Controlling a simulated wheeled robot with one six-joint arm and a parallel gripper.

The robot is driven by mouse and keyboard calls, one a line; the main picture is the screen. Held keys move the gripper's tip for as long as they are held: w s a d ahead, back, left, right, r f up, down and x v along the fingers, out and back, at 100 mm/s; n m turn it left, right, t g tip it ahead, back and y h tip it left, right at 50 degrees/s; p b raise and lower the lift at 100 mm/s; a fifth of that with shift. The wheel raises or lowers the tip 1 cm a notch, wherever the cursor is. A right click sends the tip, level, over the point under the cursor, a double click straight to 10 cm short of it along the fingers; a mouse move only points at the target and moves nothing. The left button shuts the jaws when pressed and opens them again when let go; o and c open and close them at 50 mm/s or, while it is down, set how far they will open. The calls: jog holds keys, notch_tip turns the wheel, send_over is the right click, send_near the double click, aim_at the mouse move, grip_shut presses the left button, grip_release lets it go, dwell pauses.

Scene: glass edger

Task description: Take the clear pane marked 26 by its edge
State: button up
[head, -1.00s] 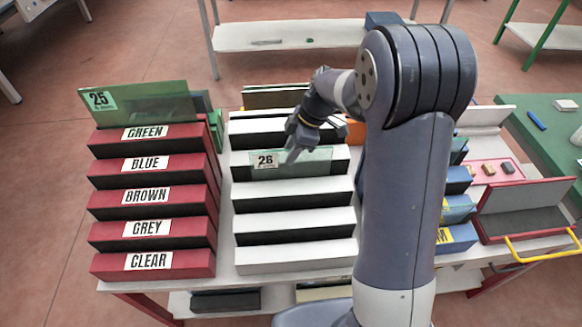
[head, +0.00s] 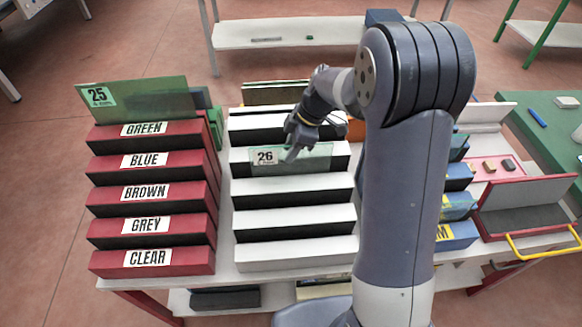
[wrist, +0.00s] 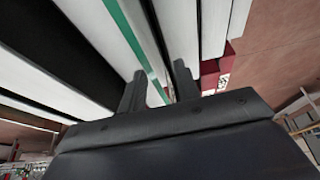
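The clear pane marked 26 (head: 312,158) stands on edge in a slot of the white stepped rack, its label at its left end. My gripper (head: 291,155) points down at the top of this pane, just right of the label. In the wrist view the pane shows as a thin green-edged strip (wrist: 134,41). It runs between the two fingertips of my gripper (wrist: 158,82), which are apart with a gap on each side of the strip. The exact depth of the fingers along the pane is hard to tell.
The white rack (head: 295,218) has empty steps in front of the pane. Left of it is a red rack (head: 153,227) labelled by colour, with a green pane marked 25 (head: 150,100) at its back. Blue blocks (head: 457,236) and an open red-edged case (head: 525,212) lie right.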

dwell(0.4)
grip_shut()
dwell(0.4)
